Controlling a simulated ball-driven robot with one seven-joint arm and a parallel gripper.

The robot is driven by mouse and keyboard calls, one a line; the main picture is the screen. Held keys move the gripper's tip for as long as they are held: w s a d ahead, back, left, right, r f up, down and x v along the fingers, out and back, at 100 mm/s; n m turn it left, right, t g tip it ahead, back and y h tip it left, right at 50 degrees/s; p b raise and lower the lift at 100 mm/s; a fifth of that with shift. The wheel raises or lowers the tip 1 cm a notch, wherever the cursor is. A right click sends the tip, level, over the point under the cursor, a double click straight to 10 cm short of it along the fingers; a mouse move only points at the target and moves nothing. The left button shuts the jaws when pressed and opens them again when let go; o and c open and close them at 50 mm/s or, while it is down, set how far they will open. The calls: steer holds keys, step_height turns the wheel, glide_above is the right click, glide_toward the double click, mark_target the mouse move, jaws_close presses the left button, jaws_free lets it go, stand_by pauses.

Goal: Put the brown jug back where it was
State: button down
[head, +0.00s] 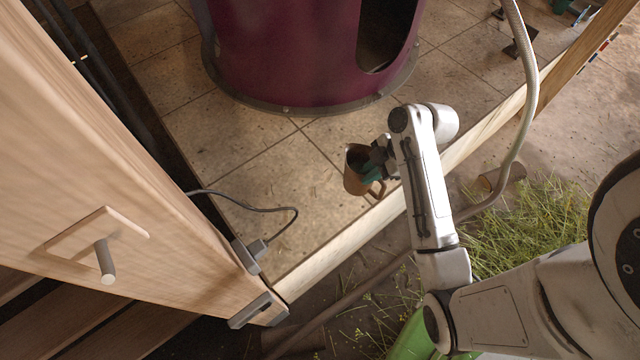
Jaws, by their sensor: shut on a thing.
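The brown jug (354,184) is in the middle of the head view, over the front part of the tiled platform (255,175). Its dark open mouth shows at the top and its handle is at the lower right. The jug looks roughly upright. I cannot tell whether its base touches the tiles or hangs just above them. The fingertips are partly hidden by the jug and my wrist.
A large purple still body (300,60) with a dark opening stands behind the jug. A wooden door (120,190) with a peg handle fills the left. A black cable (270,208) lies on the tiles. A grey hose (528,110) and cut grass (530,225) are at right.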

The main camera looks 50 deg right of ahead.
mark_target(349, 168)
steer(key=w, duration=0.2)
steer(key=w+a+f, duration=0.1)
steer(key=w+f, duration=0.1)
steer(key=w, duration=0.1)
steer(key=shift+w+a+f+p, duration=0.2)
steer(key=shift+w+a+p, duration=0.1)
steer(key=shift+w, duration=0.05)
steer(key=w+d+x, duration=0.1)
steer(key=x, duration=0.9)
steer(key=shift+w+d+f, duration=0.3)
steer(key=c, duration=1.6)
jaws_free()
steer(key=shift+f, duration=0.2)
steer(key=shift+c, duration=0.2)
steer(key=o, duration=0.5)
steer(key=shift+r, duration=0.1)
